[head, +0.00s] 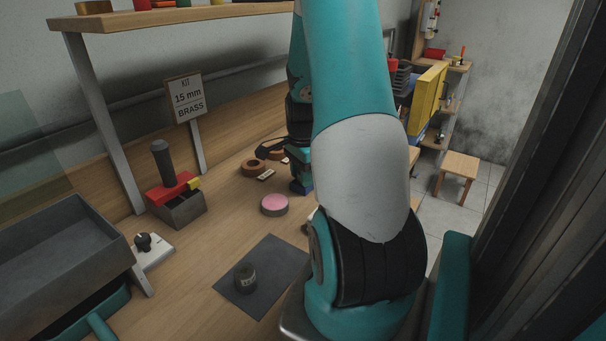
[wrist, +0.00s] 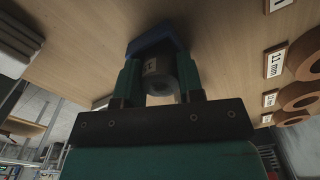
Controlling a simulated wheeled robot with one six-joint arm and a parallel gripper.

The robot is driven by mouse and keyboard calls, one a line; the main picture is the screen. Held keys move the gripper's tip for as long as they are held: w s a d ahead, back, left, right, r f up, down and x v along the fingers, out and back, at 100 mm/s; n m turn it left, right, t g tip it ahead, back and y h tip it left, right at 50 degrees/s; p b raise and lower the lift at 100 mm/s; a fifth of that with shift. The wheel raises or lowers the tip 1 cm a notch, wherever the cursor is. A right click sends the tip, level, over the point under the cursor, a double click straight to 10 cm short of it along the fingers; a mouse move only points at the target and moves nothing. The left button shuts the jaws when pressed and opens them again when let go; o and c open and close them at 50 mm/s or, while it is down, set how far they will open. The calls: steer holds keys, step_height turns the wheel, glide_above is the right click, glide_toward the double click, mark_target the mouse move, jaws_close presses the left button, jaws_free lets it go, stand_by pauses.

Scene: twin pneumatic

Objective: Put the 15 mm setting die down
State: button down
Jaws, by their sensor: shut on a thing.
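In the wrist view, a dark grey cylindrical die (wrist: 158,70) with a hole in its end and a pale label sits between the teal fingers of my gripper (wrist: 160,78). The gripper is shut on it. The label is too small and tilted to read. A blue piece (wrist: 150,38) lies just beyond the die, against the bench. I cannot tell whether the die touches the bench or the blue piece. In the head view, my gripper (head: 301,172) is low over the bench, largely hidden behind my arm, and the held die does not show.
Brown rings (head: 254,168) with size cards lie beside the gripper; one card (wrist: 273,65) reads 11 mm. A pink-topped disc (head: 274,204) is nearer. A grey labelled cylinder (head: 245,278) stands on a dark mat (head: 275,256). A sign (head: 187,98) reads "KIT 15 mm BRASS".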

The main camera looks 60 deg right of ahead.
steer(key=c, duration=0.7)
jaws_free()
steer(key=shift+s+a+f, duration=0.15)
steer(key=shift+s+f, duration=0.05)
steer(key=shift+f, duration=0.55)
steer(key=shift+c, duration=0.2)
step_height(320, 180, up, 14)
steer(key=p, duration=0.1)
steer(key=shift+w+f, duration=0.15)
steer(key=shift+w, duration=0.05)
steer(key=w+a+r+n+t+y, duration=0.1)
steer(key=w+a+r+n, duration=0.15)
steer(key=a+n, duration=0.65)
steer(key=w+a+r+n+y, duration=0.1)
steer(key=w+a+n, duration=0.35)
steer(key=a, duration=0.85)
steer(key=s+a+n+y, duration=0.1)
steer(key=s+a+n, duration=0.5)
steer(key=a+n, duration=0.2)
steer(key=s+a+r+n+g+y, duration=0.1)
steer(key=s+a+n, duration=0.6)
steer(key=a, duration=0.6)
steer(key=shift+r+n, duration=0.25)
steer(key=shift+n, duration=1)
